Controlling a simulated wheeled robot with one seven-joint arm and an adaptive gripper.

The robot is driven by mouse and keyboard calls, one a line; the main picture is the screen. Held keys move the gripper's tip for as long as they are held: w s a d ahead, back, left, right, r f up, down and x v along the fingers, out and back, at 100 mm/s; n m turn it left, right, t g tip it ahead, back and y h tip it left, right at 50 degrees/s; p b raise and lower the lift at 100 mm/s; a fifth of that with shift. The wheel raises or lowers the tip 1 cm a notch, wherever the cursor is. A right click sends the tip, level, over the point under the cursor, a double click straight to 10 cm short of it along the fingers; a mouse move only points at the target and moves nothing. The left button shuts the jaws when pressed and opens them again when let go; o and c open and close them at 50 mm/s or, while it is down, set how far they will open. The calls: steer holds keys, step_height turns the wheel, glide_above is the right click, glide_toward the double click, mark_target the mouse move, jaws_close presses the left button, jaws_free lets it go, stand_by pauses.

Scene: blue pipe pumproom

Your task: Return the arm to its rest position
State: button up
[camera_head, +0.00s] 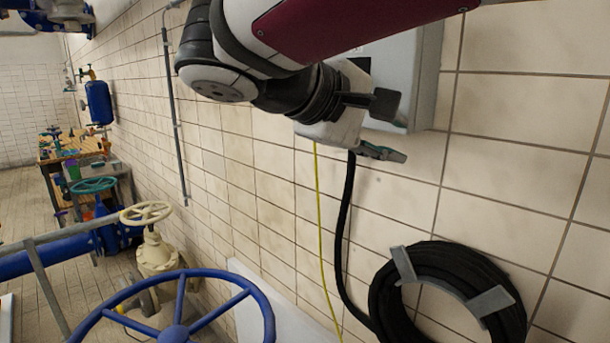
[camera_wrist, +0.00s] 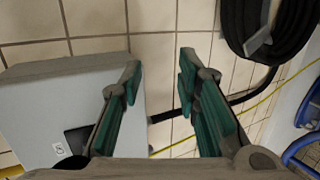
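My gripper (camera_head: 388,130) is at the upper middle of the head view, at the end of my dark red and grey arm, near the tiled wall. In the wrist view its two green-padded fingers (camera_wrist: 160,75) stand apart with nothing held between them. Wall tiles and a black cable show through the gap. A grey wall box (camera_head: 422,80) is right behind the gripper in the head view. It also shows at the left of the wrist view (camera_wrist: 45,95), partly behind one finger. I cannot tell whether the gripper touches the box.
A black cable coil (camera_head: 388,295) hangs on the wall at the lower right. A yellow cord (camera_head: 320,215) runs down beside the black cable. A large blue handwheel (camera_head: 245,307) fills the lower left, with a cream valve (camera_head: 156,255) behind it. A cluttered workbench (camera_head: 48,152) stands far left.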

steer(key=s+d+f+m+g+y, duration=0.3)
steer(key=s+d+f+g+y, duration=0.1)
steer(key=s+d+f, duration=0.55)
steer(key=s+a+f+m+t+y, duration=0.1)
steer(key=s+f+m+t+y, duration=0.1)
steer(key=s+f+m+y, duration=0.45)
steer(key=w+f+n+b, duration=0.1)
steer(key=w+f+b, duration=0.4)
steer(key=f, duration=0.2)
steer(key=shift+a, duration=0.25)
steer(key=shift+s+n, duration=0.1)
steer(key=shift+n, duration=0.15)
